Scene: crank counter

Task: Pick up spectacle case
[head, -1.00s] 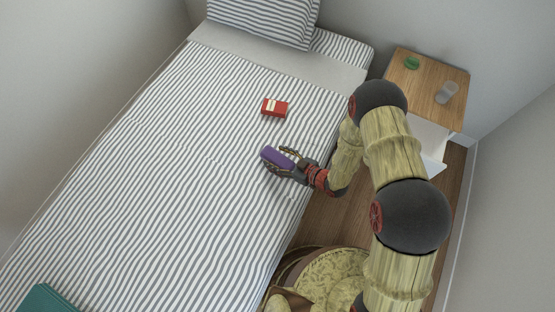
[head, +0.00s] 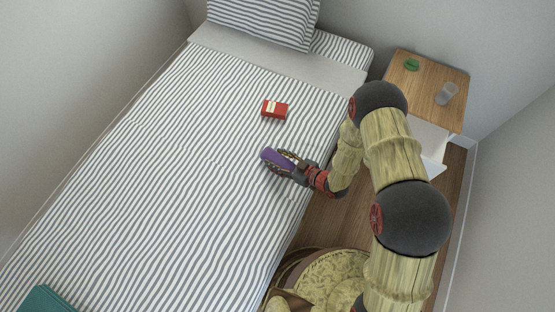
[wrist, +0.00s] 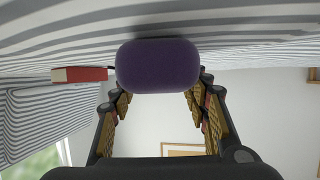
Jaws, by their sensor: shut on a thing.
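The spectacle case is a purple rounded oblong (head: 277,158) at the right part of the striped bed. My gripper (head: 283,162) is shut on it, with a finger along each side. In the wrist view the case (wrist: 158,66) sits between the fingertips of my gripper (wrist: 158,88), its end facing the camera. The striped cover lies close against the case there; I cannot tell whether they touch.
A red box (head: 274,109) lies on the bed (head: 180,170) beyond the case. A wooden nightstand (head: 427,83) stands at the right with a green object (head: 411,65) and a clear glass (head: 447,94). A teal item (head: 45,300) lies at the bed's near left.

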